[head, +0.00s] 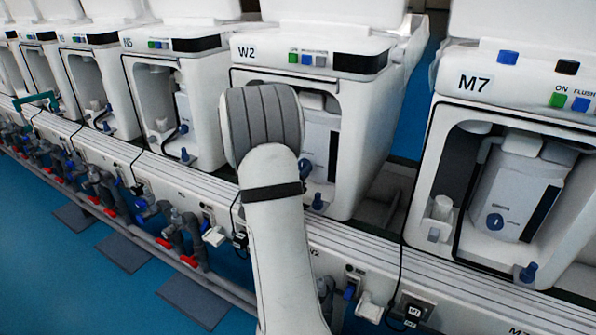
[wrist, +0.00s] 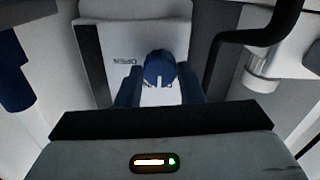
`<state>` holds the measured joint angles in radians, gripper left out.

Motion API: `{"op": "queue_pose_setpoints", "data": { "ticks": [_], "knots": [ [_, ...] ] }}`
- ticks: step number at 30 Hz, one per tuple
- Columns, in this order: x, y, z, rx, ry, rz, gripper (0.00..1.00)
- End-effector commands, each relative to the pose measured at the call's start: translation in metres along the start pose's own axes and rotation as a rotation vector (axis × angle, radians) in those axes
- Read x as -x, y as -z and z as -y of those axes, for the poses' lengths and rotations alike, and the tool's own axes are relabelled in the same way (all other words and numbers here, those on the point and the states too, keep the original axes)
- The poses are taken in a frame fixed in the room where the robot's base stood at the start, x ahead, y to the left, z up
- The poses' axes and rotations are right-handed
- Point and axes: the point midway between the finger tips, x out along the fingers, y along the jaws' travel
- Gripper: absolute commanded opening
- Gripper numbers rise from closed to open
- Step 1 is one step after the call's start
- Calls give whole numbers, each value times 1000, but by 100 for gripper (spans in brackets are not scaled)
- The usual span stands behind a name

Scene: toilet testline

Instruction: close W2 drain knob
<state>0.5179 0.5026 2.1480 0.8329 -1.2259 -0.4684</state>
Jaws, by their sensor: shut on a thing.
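The W2 unit (head: 342,150) stands in the middle of the head view, with my arm reaching across its open front bay. In the wrist view, the blue round drain knob (wrist: 160,66) sits on a white face with an OPEN label (wrist: 127,60) to its left. A pale mark on the knob points toward the bottom of the picture. My gripper (wrist: 159,80) has one dark blue finger on each side of the knob and is shut on it. My arm hides most of the gripper in the head view.
A black curved hose (wrist: 262,32) and a pale cylinder (wrist: 265,72) lie right of the knob in the wrist view. The M7 unit (head: 475,83) stands to the right, and the W5 unit (head: 137,44) to the left. Pipes with red handles (head: 188,261) run low along the front.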

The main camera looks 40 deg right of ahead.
Motion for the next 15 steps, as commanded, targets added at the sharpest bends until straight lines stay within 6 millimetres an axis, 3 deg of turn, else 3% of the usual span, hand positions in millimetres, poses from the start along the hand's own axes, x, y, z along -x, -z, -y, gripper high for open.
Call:
{"op": "queue_pose_setpoints", "data": {
  "ticks": [11,12,15],
  "knots": [
    [0,0,-1,61,-3,1,11],
    [0,0,-1,61,-3,1,37],
    [0,0,-1,61,-3,1,46]
  ]
}}
